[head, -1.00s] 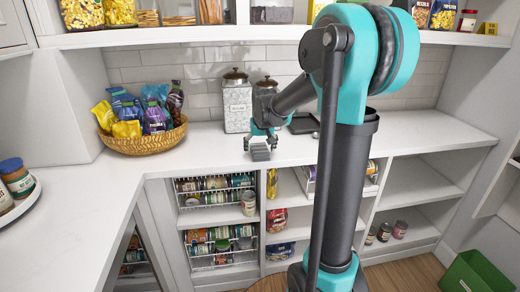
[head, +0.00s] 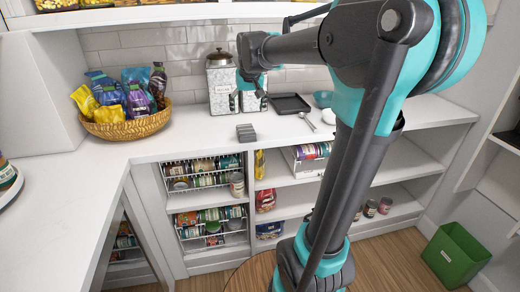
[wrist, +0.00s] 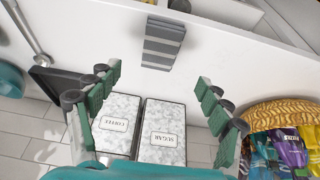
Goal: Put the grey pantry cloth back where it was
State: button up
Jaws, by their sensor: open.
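The grey pantry cloth (head: 246,132) is a small folded, striped piece lying on the white counter near its front edge. It also shows in the wrist view (wrist: 163,44), beyond my fingertips and apart from them. My gripper (head: 249,100) is open and empty, raised above the counter in front of the canisters. In the wrist view its two green-padded fingers (wrist: 158,80) are spread wide with nothing between them.
Two marbled canisters, coffee (wrist: 115,128) and sugar (wrist: 163,132), stand by the tiled wall. A wicker basket of bags (head: 125,128) is at left. A dark tray (head: 290,104) and a spoon (head: 307,121) lie to the right. The counter around the cloth is clear.

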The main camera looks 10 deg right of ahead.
jog(key=s+d+f, duration=0.2)
jog(key=s+f, duration=1)
jog(key=s+d+f, duration=0.2)
jog(key=s+f, duration=1)
jog(key=s, duration=0.1)
jog(key=shift+s, duration=0.1)
